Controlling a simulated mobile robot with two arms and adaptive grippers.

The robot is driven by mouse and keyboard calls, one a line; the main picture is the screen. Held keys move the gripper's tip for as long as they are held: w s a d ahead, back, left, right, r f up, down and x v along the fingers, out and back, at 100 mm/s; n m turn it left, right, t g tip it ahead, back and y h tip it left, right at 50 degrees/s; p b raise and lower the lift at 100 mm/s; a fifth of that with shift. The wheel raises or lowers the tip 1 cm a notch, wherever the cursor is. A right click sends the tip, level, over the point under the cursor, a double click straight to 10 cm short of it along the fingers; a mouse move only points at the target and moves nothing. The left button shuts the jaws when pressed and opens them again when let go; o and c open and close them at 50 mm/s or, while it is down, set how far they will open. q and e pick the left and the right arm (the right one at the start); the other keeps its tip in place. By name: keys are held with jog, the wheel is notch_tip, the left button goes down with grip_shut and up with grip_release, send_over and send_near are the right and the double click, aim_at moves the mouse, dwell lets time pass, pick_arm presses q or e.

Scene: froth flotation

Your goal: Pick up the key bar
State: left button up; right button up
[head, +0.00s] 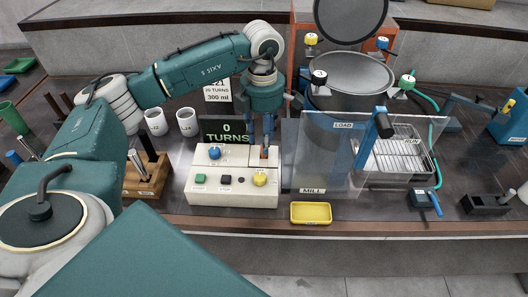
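My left gripper (262,146) points down at the back right of the cream control box (232,196). Its two blue fingers stand apart with a dark gap between them, and the tips are close to the box top. A small orange-brown patch with a dark part (264,156) shows at the fingertips; it may be the key bar or its slot, but it is too small to tell. I cannot make out the key bar for certain. The fingers partly hide this spot. My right gripper is not in view.
The box carries a blue knob (214,152) and a yellow knob (260,179). Behind stands a TURNS display (226,130). A clear guard (325,150) stands close on the right, and a yellow tray (310,213) lies at the front edge. A wooden tool block (147,178) stands left.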

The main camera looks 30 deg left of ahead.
pick_arm(q)
jog(key=f+p, duration=0.1)
jog(key=f, duration=0.1)
jog(key=f+p, duration=0.1)
jog(key=shift+w+f, duration=0.2)
jog(key=shift+f, duration=0.65)
grip_shut()
